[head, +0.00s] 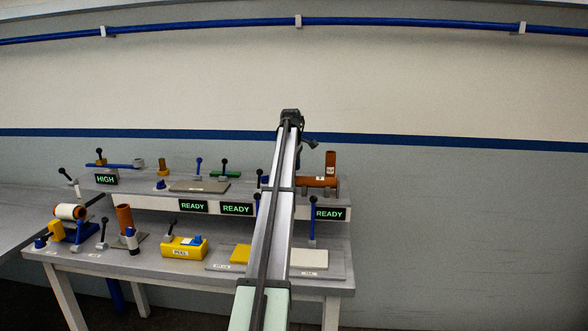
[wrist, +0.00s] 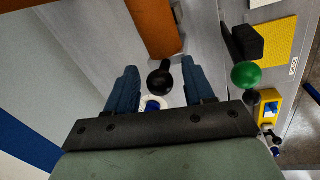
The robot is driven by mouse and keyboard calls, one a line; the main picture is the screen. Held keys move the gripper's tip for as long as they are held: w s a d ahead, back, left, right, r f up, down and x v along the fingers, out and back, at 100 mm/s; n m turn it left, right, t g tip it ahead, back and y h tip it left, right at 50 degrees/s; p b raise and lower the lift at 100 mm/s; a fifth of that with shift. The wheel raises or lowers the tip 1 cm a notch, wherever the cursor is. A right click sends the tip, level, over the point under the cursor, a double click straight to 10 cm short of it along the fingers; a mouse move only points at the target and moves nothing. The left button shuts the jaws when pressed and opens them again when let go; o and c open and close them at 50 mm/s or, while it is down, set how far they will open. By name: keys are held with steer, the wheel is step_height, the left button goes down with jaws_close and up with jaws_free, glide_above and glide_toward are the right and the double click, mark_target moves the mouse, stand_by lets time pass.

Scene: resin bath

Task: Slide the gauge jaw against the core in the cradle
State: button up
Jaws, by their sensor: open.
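An orange-brown core (head: 318,182) lies on grey supports (head: 336,193) at the right end of the raised shelf, partly hidden by my arm. A large orange-brown cylinder, which looks like the same core (wrist: 155,25), shows at the top of the wrist view. My gripper (wrist: 160,88) is open, with its two blue fingers apart. A black ball knob on a short stem (wrist: 160,80) shows between them, with clear gaps on both sides. A white ring with a blue middle (wrist: 152,103) lies below the knob. I cannot clearly make out the gauge jaw.
An upright orange tube (head: 330,162) stands by the core. A blue post with a black knob (head: 312,225) stands at front right. The lower bench holds yellow blocks (head: 184,247), another orange tube (head: 124,218) and a roll (head: 70,211). A green knob (wrist: 246,75) is right of my fingers.

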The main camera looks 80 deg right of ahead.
steer(key=shift+r, duration=0.15)
step_height(320, 180, up, 13)
steer(key=a, duration=0.2)
steer(key=shift+w+a+r, duration=0.15)
steer(key=shift+w+a, duration=0.1)
steer(key=shift+a, duration=0.05)
stand_by(0.4)
